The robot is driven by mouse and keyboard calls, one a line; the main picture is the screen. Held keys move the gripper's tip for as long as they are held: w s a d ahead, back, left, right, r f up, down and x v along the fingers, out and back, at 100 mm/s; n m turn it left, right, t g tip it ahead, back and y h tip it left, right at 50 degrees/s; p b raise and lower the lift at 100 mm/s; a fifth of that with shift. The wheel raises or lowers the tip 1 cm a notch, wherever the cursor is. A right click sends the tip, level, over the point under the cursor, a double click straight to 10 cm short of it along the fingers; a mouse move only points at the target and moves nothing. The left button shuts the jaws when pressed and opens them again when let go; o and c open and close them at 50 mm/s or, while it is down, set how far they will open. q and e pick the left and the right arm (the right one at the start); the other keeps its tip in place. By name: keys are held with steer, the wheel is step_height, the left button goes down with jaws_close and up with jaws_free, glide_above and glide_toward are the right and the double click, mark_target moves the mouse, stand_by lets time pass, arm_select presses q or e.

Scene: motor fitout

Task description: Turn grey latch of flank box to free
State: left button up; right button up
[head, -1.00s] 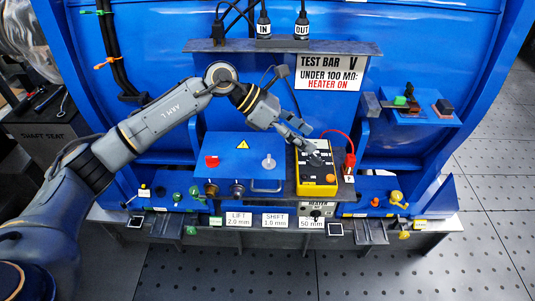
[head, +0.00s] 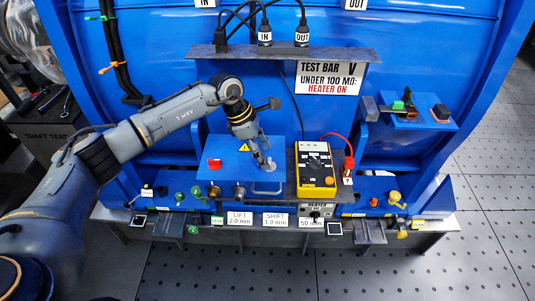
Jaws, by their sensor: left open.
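The blue flank box (head: 228,172) sits on the ledge, with a yellow warning triangle on its top. A red knob (head: 214,163) is on its left side. The grey latch (head: 270,165) is on the right side of its top, partly hidden by my gripper. My left gripper (head: 265,163) points down at the grey latch, its open fingers at or just above it. I cannot tell whether the fingers touch it. My right gripper is not in view.
A yellow meter (head: 315,167) stands close to the right of the box, with a red lead to a red plug (head: 348,165). Above is a dark shelf (head: 345,54) with cables. Small coloured knobs line the ledge. A blue bracket (head: 425,119) juts out at right.

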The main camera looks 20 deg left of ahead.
arm_select(q)
steer(key=shift+x, duration=1.45)
steer(key=shift+c, duration=0.4)
steer(key=c, duration=1.1)
steer(key=shift+o, duration=0.2)
